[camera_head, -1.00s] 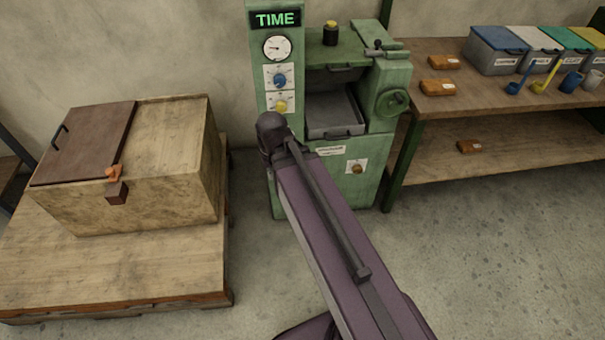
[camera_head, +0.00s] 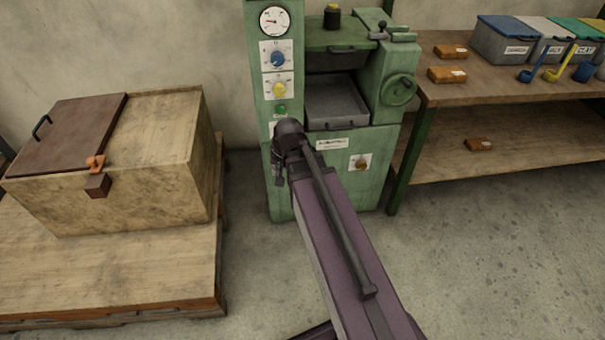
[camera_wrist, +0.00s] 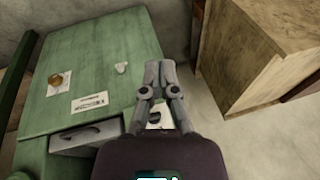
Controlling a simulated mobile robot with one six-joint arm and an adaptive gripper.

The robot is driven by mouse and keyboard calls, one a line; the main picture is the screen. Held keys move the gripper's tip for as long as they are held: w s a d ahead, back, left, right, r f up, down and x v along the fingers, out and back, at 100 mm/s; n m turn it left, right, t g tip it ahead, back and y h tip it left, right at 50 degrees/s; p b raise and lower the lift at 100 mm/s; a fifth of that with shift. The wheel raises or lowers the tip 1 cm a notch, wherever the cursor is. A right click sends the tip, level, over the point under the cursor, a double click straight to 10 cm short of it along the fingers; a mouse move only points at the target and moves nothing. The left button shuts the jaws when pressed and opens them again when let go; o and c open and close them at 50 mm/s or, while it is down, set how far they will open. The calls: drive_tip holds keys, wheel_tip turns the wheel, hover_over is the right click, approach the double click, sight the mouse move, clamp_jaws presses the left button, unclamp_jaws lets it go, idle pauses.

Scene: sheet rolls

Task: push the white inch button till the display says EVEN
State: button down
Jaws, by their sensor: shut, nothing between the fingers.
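The green machine (camera_head: 345,190) stands in the middle of the head view, its display cut off by the top edge. In the wrist view a small white button (camera_wrist: 122,68) sits on the machine's green front, near a label and a brass knob. My arm hides that spot in the head view. My gripper (camera_wrist: 158,66) is shut and empty, its fingertips to the right of the white button and apart from it in the picture. The gap in depth is unclear. In the head view my gripper (camera_head: 279,181) is mostly hidden. A lit strip at the wrist view's bottom edge is unreadable.
The machine's column carries a gauge (camera_head: 274,21), blue knob (camera_head: 278,58), yellow knob (camera_head: 279,90) and green button (camera_head: 281,109). A wooden box (camera_head: 130,190) on a pallet stands left. A bench (camera_head: 470,80) with bins stands right. Floor between is clear.

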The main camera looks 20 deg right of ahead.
drive_tip(key=w+d+f+m+t+b, duration=0.2)
drive_tip(key=w+d+f+m+b, duration=0.1)
drive_tip(key=f+b, duration=0.6)
drive_tip(key=w+d+f+m+t+b, duration=0.2)
drive_tip(key=w+d+f+b, duration=0.3)
drive_tip(key=b, duration=0.8)
drive_tip(key=w+d+f+m+t+b, duration=0.2)
drive_tip(key=w+d+f+m+b, duration=0.2)
drive_tip(key=d+f+b, duration=0.4)
wheel_tip(320, 180, down, 7)
drive_tip(key=b, duration=0.3)
drive_tip(key=shift+d+m+t, duration=0.15)
drive_tip(key=shift+m+t, duration=0.25)
drive_tip(key=shift+w+r, duration=0.1)
drive_tip(key=shift+w, duration=0.05)
drive_tip(key=w+d, duration=0.2)
drive_tip(key=w, duration=0.6)
drive_tip(key=shift+d, duration=0.2)
